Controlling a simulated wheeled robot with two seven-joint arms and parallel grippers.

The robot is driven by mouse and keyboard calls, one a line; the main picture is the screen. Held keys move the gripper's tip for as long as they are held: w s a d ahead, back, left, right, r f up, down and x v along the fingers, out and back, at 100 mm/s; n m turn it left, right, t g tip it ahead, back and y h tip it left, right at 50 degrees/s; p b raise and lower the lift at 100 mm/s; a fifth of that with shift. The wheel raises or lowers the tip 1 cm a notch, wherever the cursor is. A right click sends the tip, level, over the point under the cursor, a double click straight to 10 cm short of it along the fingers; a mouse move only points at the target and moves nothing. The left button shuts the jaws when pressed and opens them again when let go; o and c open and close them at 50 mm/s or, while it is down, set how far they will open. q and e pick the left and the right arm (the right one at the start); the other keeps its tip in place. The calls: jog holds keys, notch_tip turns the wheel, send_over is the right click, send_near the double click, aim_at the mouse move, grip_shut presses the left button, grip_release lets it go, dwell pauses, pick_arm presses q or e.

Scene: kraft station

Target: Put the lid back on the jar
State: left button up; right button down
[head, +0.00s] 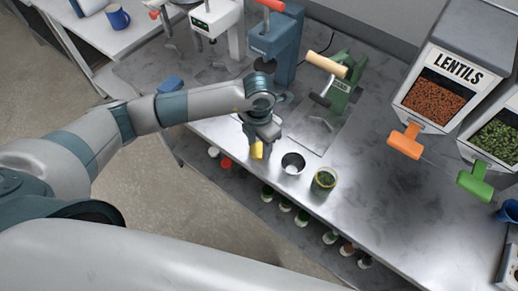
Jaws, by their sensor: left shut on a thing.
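A jar (325,182) with dark green contents stands open on the metal counter, its mouth facing up. My left gripper (258,142) is shut on a small yellow thing, which looks like the lid (257,151). It is held tilted, near edge-on, by the counter's front edge. The gripper is to the left of the jar and apart from it, with a metal cup between them. The fingers hide part of the lid. My right gripper is not in view.
The metal cup (292,164) stands just left of the jar. A green press (340,85) is behind. Lentil (436,95) and green-grain dispensers stand at right, with orange (406,140) and green handles. Several small jars sit below the counter. Counter right of the jar is clear.

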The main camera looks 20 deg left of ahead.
aim_at(259, 150)
pick_arm(q)
jog(key=shift+r+b, duration=0.45)
jog(key=shift+r, duration=0.15)
notch_tip(259, 150, up, 9)
jog(key=b, duration=0.3)
jog(key=shift+b, duration=0.3)
jog(key=shift+f, duration=0.15)
